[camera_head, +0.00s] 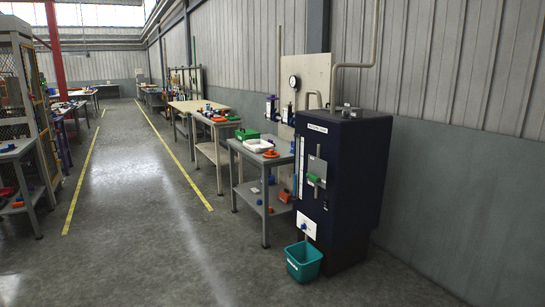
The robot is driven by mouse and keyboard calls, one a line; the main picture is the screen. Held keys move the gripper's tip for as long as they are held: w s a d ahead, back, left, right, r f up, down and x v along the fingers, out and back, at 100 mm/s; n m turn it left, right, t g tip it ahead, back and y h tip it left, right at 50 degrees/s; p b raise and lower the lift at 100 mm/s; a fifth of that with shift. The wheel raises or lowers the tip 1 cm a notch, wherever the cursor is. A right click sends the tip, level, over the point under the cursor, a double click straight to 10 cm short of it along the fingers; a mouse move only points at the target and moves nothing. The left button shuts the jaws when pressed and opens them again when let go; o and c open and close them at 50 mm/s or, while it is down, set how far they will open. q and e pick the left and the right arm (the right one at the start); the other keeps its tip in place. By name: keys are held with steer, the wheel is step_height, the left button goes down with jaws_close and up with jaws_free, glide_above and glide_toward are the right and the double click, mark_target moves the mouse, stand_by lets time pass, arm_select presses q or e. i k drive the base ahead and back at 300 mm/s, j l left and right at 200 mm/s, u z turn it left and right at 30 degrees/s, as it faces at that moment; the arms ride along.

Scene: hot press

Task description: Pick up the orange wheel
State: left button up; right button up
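A small orange round thing (271,154) lies on the top of the grey table (262,162), near the dark blue machine. It may be the orange wheel, but it is too small to tell. An orange-red piece (284,196) sits on that table's lower shelf, partly hidden at the machine's edge. Another orange piece (219,119) lies on the table behind. Neither of my grippers shows in the head view.
The dark blue machine (345,165) stands against the right wall, with a teal bin (304,262) on the floor before it. A white tray (258,145) and green box (247,134) share the grey tabletop. A grey shelf table (18,150) stands left. The central floor is clear.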

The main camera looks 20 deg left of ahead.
mark_target(271, 153)
steer(key=i+j+u, duration=0.55)
steer(key=i+u, duration=0.15)
steer(key=i+j+u, duration=0.1)
steer(key=i+u, duration=0.3)
steer(key=i+j+u, duration=0.15)
steer(key=i, duration=1.3)
steer(key=i+z, duration=0.15)
steer(key=i, duration=1.1)
steer(key=j, duration=0.1)
